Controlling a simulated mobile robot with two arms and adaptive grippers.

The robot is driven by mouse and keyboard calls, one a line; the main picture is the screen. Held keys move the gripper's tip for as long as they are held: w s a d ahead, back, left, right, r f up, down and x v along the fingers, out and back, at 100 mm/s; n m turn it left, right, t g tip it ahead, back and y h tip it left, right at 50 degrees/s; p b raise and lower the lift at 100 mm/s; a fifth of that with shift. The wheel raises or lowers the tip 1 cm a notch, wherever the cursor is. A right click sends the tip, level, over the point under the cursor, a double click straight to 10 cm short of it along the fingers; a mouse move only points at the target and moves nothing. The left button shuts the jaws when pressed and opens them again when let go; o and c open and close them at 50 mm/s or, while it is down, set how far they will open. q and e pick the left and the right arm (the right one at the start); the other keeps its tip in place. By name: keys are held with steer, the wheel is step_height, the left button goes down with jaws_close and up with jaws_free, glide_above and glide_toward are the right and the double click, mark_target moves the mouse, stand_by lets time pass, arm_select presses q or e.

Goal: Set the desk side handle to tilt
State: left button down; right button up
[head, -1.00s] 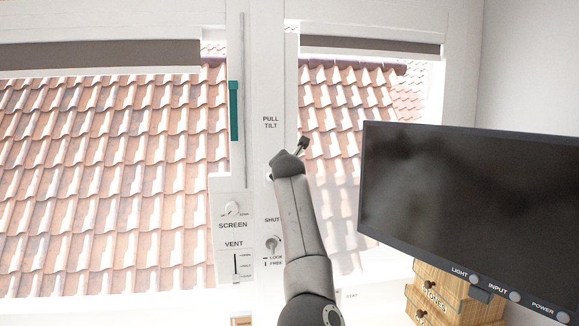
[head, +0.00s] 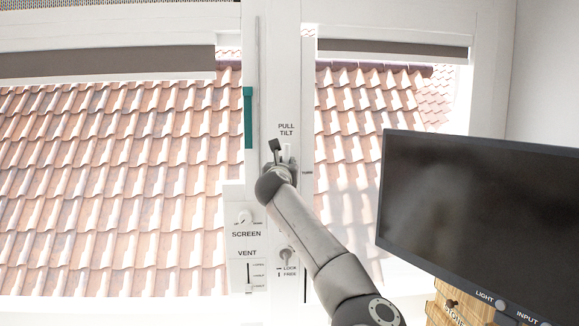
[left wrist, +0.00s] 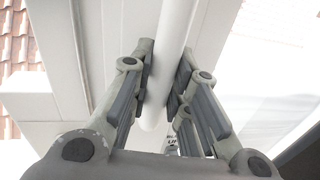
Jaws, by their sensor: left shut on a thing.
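The desk side handle (head: 288,151) is a slim white bar on the white window post, just below the printed words PULL TILT. Its visible part points up towards that label; its lower part is hidden by my gripper. My left gripper (head: 281,154) is shut on the handle. In the left wrist view the white bar (left wrist: 168,55) runs between the two fingers (left wrist: 162,88), its rounded end low between them. The SHUT label is hidden behind my arm. My right gripper is in neither view.
A dark monitor (head: 475,215) stands at the right, close to my forearm, with a wooden drawer box (head: 447,307) below it. On the post are a teal slider (head: 247,118), a SCREEN knob (head: 243,217), a VENT slider (head: 250,275) and a LOCK/FREE knob (head: 286,255).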

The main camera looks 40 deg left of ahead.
arm_select(q)
steer(key=shift+s+a+n, duration=0.1)
steer(key=shift+n, duration=0.2)
stand_by(0.4)
steer(key=c, duration=1.3)
jaws_free()
steer(key=shift+c, duration=0.2)
steer(key=v, duration=1.2)
